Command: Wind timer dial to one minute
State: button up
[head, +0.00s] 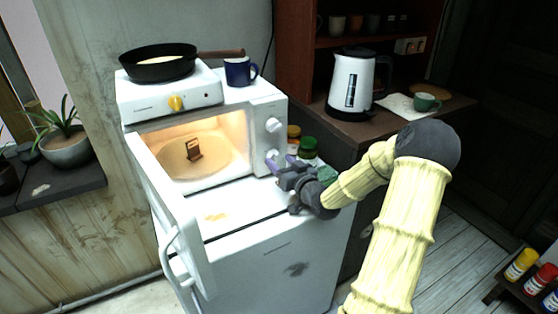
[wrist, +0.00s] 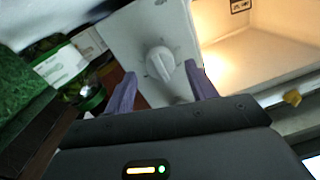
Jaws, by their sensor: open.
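The white microwave (head: 255,110) stands with its door open and a lit interior. Its right panel carries an upper dial (head: 273,125) and a lower dial (head: 271,156), both white. My gripper (head: 284,165) is open and empty, in front of the panel by the lower dial. In the wrist view, which looks upside down, the lower dial (wrist: 160,62) shows between and beyond my two purple fingers, with tick marks around it. The fingers appear apart from it. The upper dial (wrist: 180,99) is mostly hidden behind my gripper. I cannot tell which dial is the timer.
The open microwave door (head: 168,190) juts forward on the left. A hot plate (head: 140,98) with a black pan (head: 160,70) and a blue mug (head: 238,71) stand on top. Jars (head: 308,146) stand close to the right of the panel. A kettle (head: 352,85) stands behind.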

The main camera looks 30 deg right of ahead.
jog(key=shift+w, duration=0.8)
jog(key=c, duration=1)
